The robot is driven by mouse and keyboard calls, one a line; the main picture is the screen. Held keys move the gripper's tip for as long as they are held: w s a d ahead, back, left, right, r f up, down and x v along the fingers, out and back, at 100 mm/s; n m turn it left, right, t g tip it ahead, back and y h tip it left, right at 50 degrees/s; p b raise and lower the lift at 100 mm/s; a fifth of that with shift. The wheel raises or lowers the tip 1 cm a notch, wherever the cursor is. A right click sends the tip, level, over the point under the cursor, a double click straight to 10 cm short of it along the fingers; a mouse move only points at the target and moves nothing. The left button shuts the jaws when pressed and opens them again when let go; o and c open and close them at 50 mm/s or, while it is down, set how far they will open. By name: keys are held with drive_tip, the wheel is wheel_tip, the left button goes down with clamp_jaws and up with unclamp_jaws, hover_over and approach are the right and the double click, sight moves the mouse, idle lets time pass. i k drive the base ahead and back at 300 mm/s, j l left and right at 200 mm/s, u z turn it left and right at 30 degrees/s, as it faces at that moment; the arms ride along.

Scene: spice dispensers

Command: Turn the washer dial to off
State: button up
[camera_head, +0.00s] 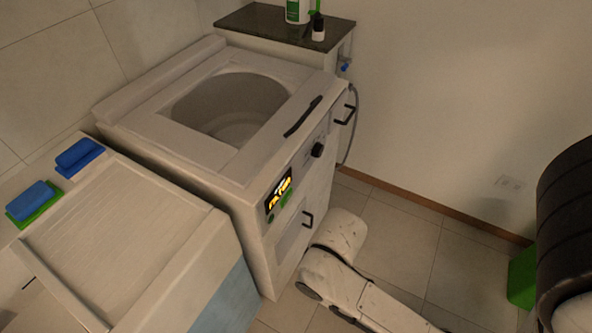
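The white washer (165,133) stands left of centre with a round opening in its top. Its front panel faces right. A small black round dial (318,150) sits on that panel, near the top edge; its pointing direction is too small to read. A lit display (278,192) with yellow characters is nearer to me on the same panel, with small green marks by it. My white arm reaches in from the bottom, low in front of the washer front and below the dial. My gripper does not show, and nothing of mine visibly touches the dial.
A black handle (303,116) lies on the washer's top edge. A dark-topped cabinet (262,28) with bottles stands behind. A white unit (130,235) with blue and green sponges is at the left. A green bin (522,277) is at the right. Tiled floor is open between.

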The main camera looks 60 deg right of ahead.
sight(317, 149)
drive_tip(key=k+l+z, duration=0.2)
drive_tip(key=z, duration=0.2)
drive_tip(key=k+l+z, duration=0.2)
drive_tip(key=z, duration=0.15)
drive_tip(key=k+l+z, duration=0.15)
drive_tip(key=l+z, duration=0.25)
